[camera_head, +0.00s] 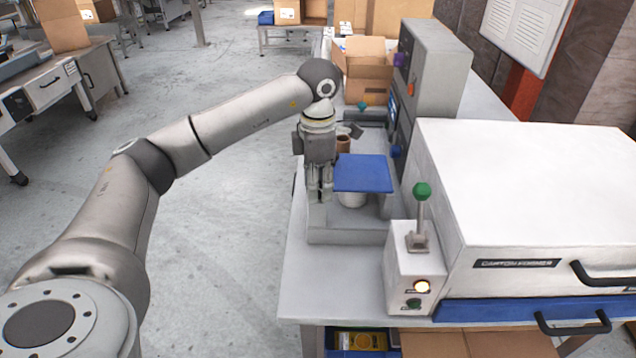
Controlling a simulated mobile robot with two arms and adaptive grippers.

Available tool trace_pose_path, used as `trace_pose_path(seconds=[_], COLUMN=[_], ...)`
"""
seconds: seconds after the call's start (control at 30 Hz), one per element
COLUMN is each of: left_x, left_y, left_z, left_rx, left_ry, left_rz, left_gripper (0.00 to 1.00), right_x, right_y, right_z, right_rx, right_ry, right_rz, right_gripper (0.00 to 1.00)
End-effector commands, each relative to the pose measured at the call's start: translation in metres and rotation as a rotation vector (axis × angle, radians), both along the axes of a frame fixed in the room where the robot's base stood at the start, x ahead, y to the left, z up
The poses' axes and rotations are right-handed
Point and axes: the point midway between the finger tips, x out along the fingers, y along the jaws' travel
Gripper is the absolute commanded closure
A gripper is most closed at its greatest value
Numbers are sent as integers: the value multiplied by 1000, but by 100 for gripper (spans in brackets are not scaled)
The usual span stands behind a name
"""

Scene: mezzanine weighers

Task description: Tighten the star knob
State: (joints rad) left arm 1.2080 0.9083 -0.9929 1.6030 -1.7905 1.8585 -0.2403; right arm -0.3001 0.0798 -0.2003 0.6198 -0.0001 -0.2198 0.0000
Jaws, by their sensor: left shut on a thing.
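My left gripper (319,194) points down at the left side of a grey weigher base (345,232). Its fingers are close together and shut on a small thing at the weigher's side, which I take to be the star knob. The fingers hide the knob, so its shape and how far it is turned cannot be seen. The blue weighing plate (363,172) sits just right of the fingers, on a pale round support (352,199). My right gripper is not in view.
A white carton former (535,190) with a green-knobbed lever (421,192) fills the right side of the table (310,285). A grey control cabinet (437,70) and an open cardboard box (367,72) stand behind the weigher. Open floor lies to the left.

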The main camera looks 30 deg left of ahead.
Motion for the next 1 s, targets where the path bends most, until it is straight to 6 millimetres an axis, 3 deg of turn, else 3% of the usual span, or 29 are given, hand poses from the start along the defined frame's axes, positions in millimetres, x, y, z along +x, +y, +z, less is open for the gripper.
trace_pose_path(seconds=[0.23, 0.27, 0.43, 0.77, 0.87, 1.0], left_x=[1, 1, 1, 0, 1, 2], left_y=[0, 0, 0, 0, 0, -1], left_z=[2, 2, 1, 2, 10, 36], left_rx=[0, 0, 0, 0, 0, -3], left_ry=[-4, -4, -3, -1, -3, -8], left_rz=[2, 2, 2, 1, 1, 1], left_gripper=[87, 62, 41, 41, 41, 41], right_x=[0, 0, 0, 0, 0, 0], right_y=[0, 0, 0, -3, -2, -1], right_z=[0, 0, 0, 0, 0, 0], right_rx=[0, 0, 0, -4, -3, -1], right_ry=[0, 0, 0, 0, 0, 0], right_rz=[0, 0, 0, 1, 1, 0], right_gripper=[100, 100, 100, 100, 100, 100])
